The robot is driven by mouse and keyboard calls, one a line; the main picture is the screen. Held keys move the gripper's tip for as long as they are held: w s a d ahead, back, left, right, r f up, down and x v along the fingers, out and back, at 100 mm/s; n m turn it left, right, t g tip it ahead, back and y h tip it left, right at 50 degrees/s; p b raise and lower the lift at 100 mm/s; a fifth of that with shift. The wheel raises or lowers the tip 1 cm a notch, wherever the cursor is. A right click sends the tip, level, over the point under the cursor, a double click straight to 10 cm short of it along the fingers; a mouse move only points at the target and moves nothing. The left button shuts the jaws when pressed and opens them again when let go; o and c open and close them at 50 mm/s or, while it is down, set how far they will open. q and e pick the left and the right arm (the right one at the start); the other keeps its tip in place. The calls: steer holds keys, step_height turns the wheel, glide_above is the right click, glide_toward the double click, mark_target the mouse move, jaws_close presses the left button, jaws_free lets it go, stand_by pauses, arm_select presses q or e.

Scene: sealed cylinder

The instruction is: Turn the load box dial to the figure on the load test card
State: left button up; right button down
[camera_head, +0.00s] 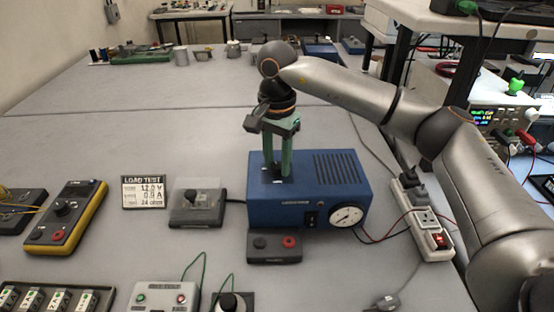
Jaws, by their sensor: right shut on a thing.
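The blue load box (335,190) stands on the grey table in the middle, with a white round gauge (346,216) and a small black switch on its front. My right gripper (277,172) points straight down onto the left part of its top. Its green fingers are shut on what appears to be the dial, which they mostly hide; its setting cannot be read. The load test card (144,192) stands to the left, with a "LOAD TEST" heading and lines that look like 12.0 V, 0.9 A and 24, the small print blurred. My left gripper is not in view.
A clear-covered box with a black knob (197,202) sits between card and load box. A small terminal block (274,246) lies in front. A yellow meter (66,217) is at left, a power strip (422,218) at right. The table behind the load box is mostly clear.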

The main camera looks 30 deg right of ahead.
mark_target(277, 165)
stand_by(0.3)
steer(key=c, duration=0.5)
jaws_free()
step_height(277, 165, up, 13)
steer(key=shift+f, duration=0.2)
stand_by(0.4)
